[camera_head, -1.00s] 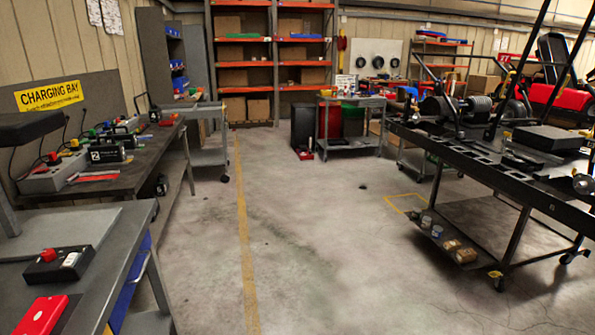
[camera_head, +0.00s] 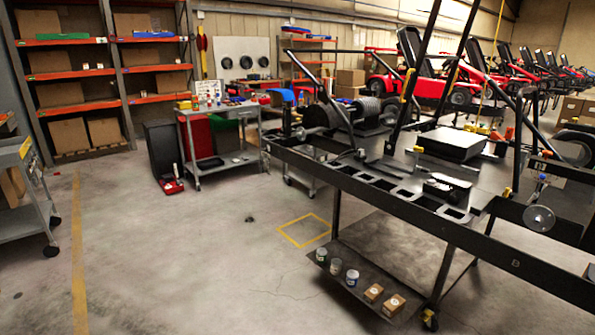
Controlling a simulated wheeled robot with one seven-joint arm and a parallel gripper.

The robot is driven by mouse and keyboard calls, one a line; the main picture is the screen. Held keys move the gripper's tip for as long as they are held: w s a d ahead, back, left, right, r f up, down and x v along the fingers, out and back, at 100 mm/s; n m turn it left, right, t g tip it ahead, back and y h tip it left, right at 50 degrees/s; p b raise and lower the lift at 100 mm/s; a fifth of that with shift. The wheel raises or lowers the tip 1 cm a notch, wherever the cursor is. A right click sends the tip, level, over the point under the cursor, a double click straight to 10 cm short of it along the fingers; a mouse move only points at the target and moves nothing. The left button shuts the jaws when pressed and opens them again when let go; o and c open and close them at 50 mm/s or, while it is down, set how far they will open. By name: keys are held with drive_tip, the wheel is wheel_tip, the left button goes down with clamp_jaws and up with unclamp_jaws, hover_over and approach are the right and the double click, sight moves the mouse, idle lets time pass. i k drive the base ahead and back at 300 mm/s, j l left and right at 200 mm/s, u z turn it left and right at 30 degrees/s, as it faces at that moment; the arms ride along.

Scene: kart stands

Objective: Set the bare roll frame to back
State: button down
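A long black kart stand (camera_head: 385,200) fills the right side of the view, with a dark slotted side rail along its front. Black tubes rise from it, including a tall pair of upright bars (camera_head: 418,75) that leaves the top of the picture and a lower tube frame (camera_head: 315,70) at the far left end. I cannot tell for certain which of these is the bare roll frame. The right end of the stand is cut off by the picture edge. My gripper is not in view.
A low shelf (camera_head: 350,290) under the stand holds cans and small boxes. A grey cart (camera_head: 222,162), a shelf rack (camera_head: 70,40) and a left-hand trolley (camera_head: 28,205) stand around. Red karts (camera_head: 420,85) stand behind.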

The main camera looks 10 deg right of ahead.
sight(434, 13)
drive_tip(key=i+l+z, duration=0.3)
drive_tip(key=i, duration=0.45)
drive_tip(key=i+z, duration=0.35)
drive_tip(key=i, duration=0.4)
drive_tip(key=i+l+u, duration=0.1)
drive_tip(key=i+l, duration=0.25)
drive_tip(key=i+j+u, duration=0.1)
drive_tip(key=i+j, duration=0.2)
drive_tip(key=i+j+u, duration=0.15)
drive_tip(key=j, duration=0.35)
drive_tip(key=i, duration=0.1)
